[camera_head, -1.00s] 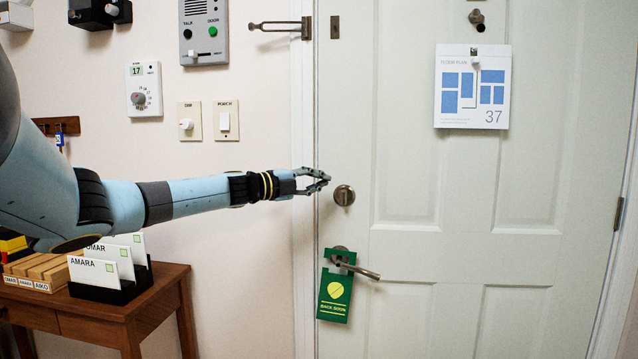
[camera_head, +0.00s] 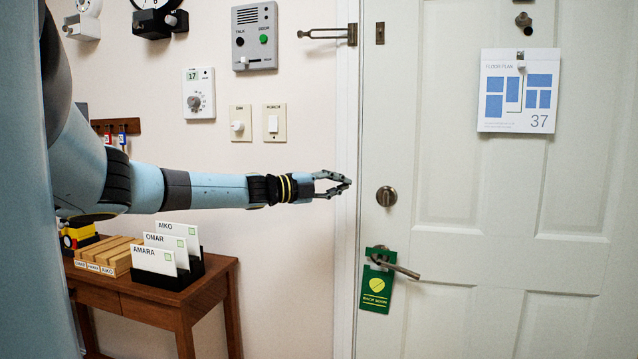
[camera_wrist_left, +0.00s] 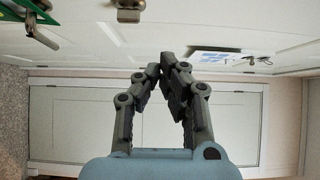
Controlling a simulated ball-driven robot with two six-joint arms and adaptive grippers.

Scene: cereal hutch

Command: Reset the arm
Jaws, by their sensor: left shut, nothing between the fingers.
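My left arm (camera_head: 215,190) comes in from the left in the head view and stretches out level toward the door. My left gripper (camera_head: 347,184) is shut and empty, at the left of the round deadbolt (camera_head: 386,196) and apart from it in the picture. The left wrist view shows the fingertips of this gripper (camera_wrist_left: 165,65) together with nothing between them. My right gripper is in neither view.
The pale door (camera_head: 455,255) is shut. Its lever handle (camera_head: 395,266) carries a green hanger (camera_head: 376,290). A wooden table (camera_head: 150,303) with card holders (camera_head: 178,275) stands below my arm. The wall holds an intercom (camera_head: 255,38), a thermostat (camera_head: 199,93) and switches (camera_head: 275,122).

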